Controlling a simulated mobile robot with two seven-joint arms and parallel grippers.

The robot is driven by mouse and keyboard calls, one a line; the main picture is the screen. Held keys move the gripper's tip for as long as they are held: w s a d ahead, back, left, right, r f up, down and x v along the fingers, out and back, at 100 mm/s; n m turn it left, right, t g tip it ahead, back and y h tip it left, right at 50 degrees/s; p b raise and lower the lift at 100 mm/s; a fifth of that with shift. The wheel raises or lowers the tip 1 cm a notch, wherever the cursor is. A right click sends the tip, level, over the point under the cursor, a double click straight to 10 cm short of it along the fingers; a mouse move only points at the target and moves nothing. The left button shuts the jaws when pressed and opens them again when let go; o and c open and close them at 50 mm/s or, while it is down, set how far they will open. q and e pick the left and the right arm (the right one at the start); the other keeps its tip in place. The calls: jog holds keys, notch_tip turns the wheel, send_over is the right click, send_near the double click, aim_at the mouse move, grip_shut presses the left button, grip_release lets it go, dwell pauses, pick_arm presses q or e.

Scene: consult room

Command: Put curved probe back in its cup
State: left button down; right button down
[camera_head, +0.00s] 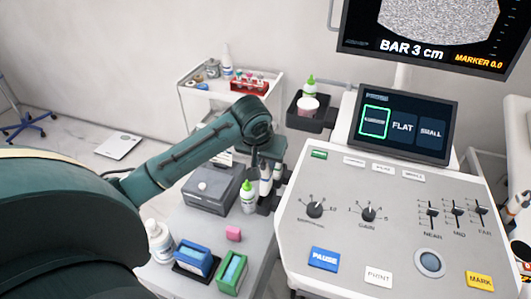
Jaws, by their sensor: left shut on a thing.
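My left gripper (263,156) points down at the left side of the ultrasound console and is shut on a pale probe, which I take to be the curved probe (265,184). The probe hangs roughly upright under the fingers, just above or at the dark probe cups (268,206) on the console's left edge. I cannot tell whether its lower end is inside a cup. Another pale probe shape (279,172) shows close beside it. The fingers are small and partly hidden by the wrist. My right gripper is not in view.
The console (390,245) with knobs and sliders stands right of the gripper. A trolley (190,108) stands behind.

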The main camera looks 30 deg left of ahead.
aim_at(264, 174)
pick_arm(q)
jog(key=shift+f+b, duration=0.5)
jog(key=shift+f, duration=2.5)
jog(key=shift+f+p, duration=0.3)
jog(key=shift+p, duration=0.15)
jog(key=c, duration=1.2)
grip_release()
jog(key=shift+o, duration=0.2)
